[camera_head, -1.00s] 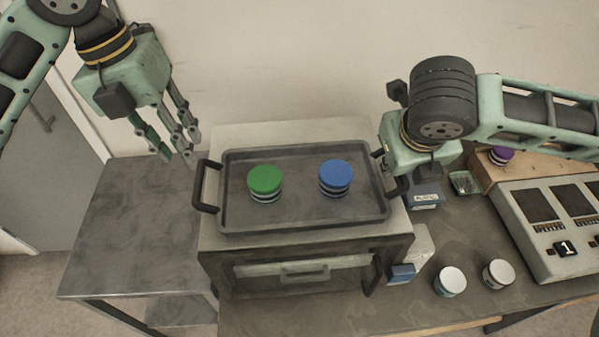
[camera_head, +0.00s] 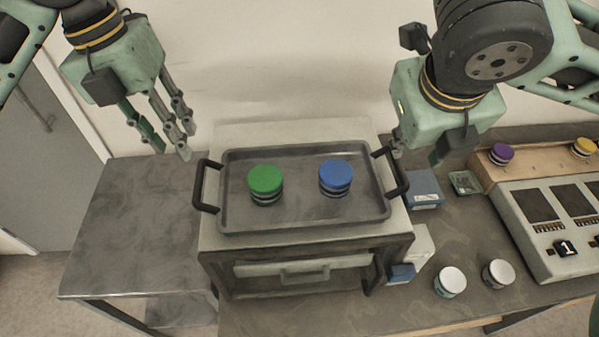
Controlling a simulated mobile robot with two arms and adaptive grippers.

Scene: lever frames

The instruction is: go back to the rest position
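My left gripper (camera_head: 172,142) hangs in the air above the left table, left of the tray. Its fingers look spread apart, and nothing shows between them. My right gripper (camera_head: 418,158) is above the tray's right handle and the blue box. Its fingers are mostly hidden behind its palm, so I cannot tell whether they are open. I see nothing held in it.
A dark tray (camera_head: 300,214) with two handles sits on a box-like unit and bears a green-lidded jar (camera_head: 265,181) and a blue-lidded jar (camera_head: 336,175). At right are a blue box (camera_head: 425,188), two white-lidded jars (camera_head: 450,281) and a control panel (camera_head: 553,225).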

